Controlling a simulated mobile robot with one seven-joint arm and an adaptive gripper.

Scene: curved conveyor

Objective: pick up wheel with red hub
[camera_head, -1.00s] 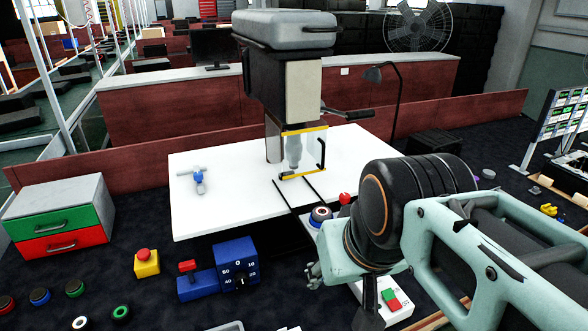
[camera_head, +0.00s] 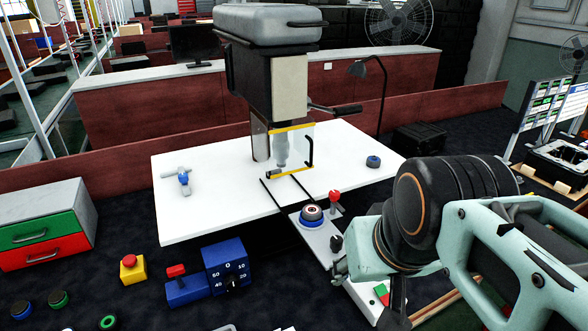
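No wheel with a clearly red hub shows now. Several small dark wheels lie on the dark floor at the lower left: a blue-hub wheel (camera_head: 21,309), a green-hub wheel (camera_head: 57,298) and another green one (camera_head: 109,322) cut by the bottom edge. A blue-hub wheel (camera_head: 373,161) lies on the white table's right part. My gripper (camera_head: 339,268) is right of centre, apart from the floor wheels, partly hidden by my wrist.
The drill press (camera_head: 275,80) stands over the white table (camera_head: 215,210). A blue control box (camera_head: 228,265), a yellow box with a red button (camera_head: 131,268) and a drawer cabinet (camera_head: 45,225) stand at the left.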

